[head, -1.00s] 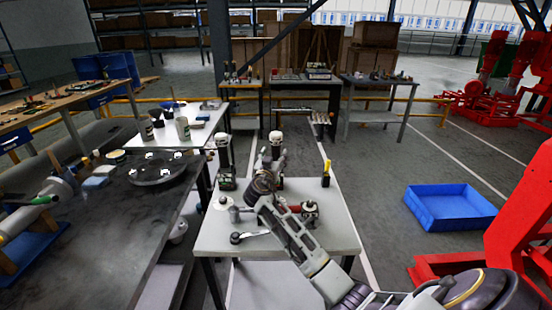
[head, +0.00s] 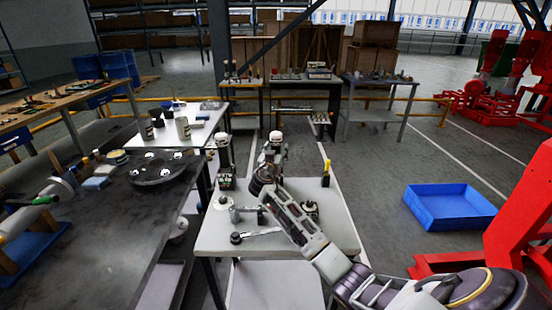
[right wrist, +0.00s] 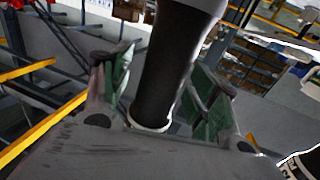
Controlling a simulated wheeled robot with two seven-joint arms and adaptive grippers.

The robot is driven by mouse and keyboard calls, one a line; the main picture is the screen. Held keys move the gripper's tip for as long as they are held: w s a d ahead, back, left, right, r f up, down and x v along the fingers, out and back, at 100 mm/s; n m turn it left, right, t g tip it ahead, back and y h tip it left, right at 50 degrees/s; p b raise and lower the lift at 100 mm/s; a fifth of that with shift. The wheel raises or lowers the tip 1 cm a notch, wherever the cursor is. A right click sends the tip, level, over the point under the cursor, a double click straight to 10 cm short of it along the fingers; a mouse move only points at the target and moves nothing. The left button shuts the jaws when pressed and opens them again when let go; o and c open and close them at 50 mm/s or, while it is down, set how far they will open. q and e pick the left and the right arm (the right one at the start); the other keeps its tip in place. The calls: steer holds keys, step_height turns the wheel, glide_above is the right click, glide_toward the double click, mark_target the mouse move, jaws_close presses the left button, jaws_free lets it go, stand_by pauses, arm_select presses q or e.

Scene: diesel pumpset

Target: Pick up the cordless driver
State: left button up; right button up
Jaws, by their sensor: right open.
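A tall tool with a white top and dark body (head: 276,140), seemingly the cordless driver, stands at the back of the small light table (head: 285,245). My right gripper (head: 272,168) is in front of it and hides its lower part in the head view. In the right wrist view, a dark, round handle with a pale ring (right wrist: 165,75) stands between the open green-padded fingers (right wrist: 160,95); I cannot tell whether either finger touches it. A similar white-topped tool (head: 225,160) stands upright to the left. My left gripper is not in view.
A yellow-and-black tool (head: 326,174) stands at the table's right. A ratchet-like tool (head: 255,235) and small round parts lie near the front. A dark workbench (head: 110,240) is at left. A blue bin (head: 450,207) lies on the floor at right.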

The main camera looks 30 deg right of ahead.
steer(key=shift+c, duration=0.4)
jaws_close()
steer(key=shift+r, duration=0.1)
